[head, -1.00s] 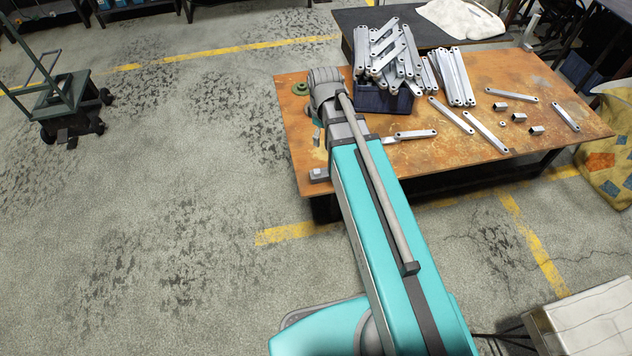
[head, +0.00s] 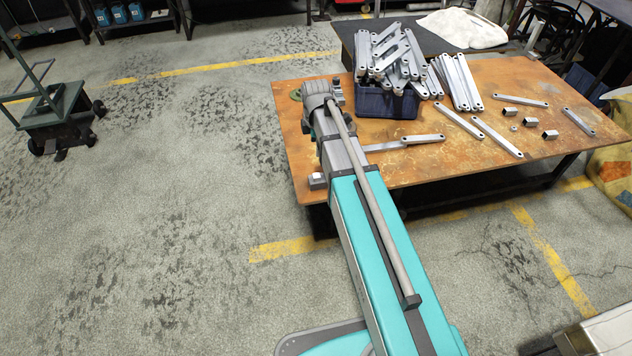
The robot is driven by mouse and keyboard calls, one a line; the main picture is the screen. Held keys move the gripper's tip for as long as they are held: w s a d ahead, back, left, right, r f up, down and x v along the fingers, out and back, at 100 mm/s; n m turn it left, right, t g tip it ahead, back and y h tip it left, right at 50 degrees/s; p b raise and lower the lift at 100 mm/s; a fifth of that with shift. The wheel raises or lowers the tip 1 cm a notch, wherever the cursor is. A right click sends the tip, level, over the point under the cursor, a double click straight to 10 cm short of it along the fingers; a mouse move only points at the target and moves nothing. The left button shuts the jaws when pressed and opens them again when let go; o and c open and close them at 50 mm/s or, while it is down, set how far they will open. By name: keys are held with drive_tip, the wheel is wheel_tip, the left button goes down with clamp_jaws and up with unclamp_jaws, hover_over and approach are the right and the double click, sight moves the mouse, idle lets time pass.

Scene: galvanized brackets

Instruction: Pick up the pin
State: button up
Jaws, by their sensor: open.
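I cannot pick out the pin for certain; it may be hidden behind my arm or too small to tell. My arm reaches over the left end of the rusty worktable (head: 455,165). My gripper (head: 306,122) is at the arm's far end, low over the table's left part. Only dark bits of it show beside the wrist, and its fingertips are mostly hidden. It is open, and I see nothing held in it. A small grey block with a pale top (head: 318,180) sits at the table's front left corner, close to my arm.
A dark blue bin (head: 385,104) heaped with galvanized brackets (head: 392,58) stands right of my wrist. More brackets (head: 462,82) lean beside it. Loose flat brackets (head: 497,138), short square tubes (head: 549,134) and a small nut (head: 513,127) lie to the right. A trolley (head: 55,115) stands left.

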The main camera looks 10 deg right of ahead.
drive_tip(key=shift+f, duration=0.15)
drive_tip(key=b, duration=0.9)
hover_over(316, 175)
wheel_tip(316, 175, down, 8)
drive_tip(key=shift+f, duration=0.15)
idle(0.5)
drive_tip(key=shift+f+b, duration=2.4)
drive_tip(key=shift+f, duration=0.2)
clamp_jaws()
